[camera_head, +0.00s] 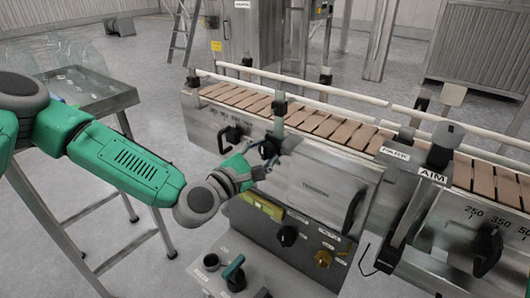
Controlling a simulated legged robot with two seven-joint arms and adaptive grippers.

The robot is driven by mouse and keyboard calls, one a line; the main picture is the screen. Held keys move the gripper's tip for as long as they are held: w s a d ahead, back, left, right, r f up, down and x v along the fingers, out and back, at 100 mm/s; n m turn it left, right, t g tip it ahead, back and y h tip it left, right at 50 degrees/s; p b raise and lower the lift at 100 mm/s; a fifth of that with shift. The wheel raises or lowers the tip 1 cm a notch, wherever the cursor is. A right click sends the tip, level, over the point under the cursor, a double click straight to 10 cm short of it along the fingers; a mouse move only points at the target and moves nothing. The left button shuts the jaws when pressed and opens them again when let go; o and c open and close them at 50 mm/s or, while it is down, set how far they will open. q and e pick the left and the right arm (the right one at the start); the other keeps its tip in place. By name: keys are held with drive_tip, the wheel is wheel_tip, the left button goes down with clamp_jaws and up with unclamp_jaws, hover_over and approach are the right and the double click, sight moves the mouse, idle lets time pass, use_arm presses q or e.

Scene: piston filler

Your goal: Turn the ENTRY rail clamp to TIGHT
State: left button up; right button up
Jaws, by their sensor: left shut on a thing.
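My left arm, green and grey, reaches in from the left. My left gripper (262,166) is at the front side of the conveyor, shut on a black clamp handle (269,147) below a rail post. The fingers and the wrist hide part of this handle, so its exact angle cannot be told. No ENTRY or TIGHT marking is readable there. Another black handle (229,136) sits on the conveyor side just left of the gripper, apart from it. My right gripper is not in view.
The conveyor (207,120) with brown slats and pale guide rails (300,82) runs behind the gripper. A grey control panel (300,245) with knobs lies below. A machine block labelled AIM (433,174) stands right. A table with clear containers (105,100) is left.

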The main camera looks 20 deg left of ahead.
use_arm(q)
drive_tip(key=shift+a+f+m, duration=0.1)
drive_tip(key=shift+f+m, duration=0.2)
drive_tip(key=m+p, duration=0.1)
drive_tip(key=m, duration=0.2)
drive_tip(key=shift+r+m, duration=0.1)
drive_tip(key=shift+m, duration=0.2)
drive_tip(key=m+p, duration=0.2)
drive_tip(key=m, duration=0.3)
drive_tip(key=m+p, duration=0.1)
drive_tip(key=m, duration=0.4)
drive_tip(key=shift+p, duration=0.35)
drive_tip(key=shift+s+m+p, duration=0.1)
drive_tip(key=shift+m+p, duration=0.45)
drive_tip(key=shift+m, duration=1.25)
drive_tip(key=o, duration=1.1)
drive_tip(key=shift+o, duration=0.2)
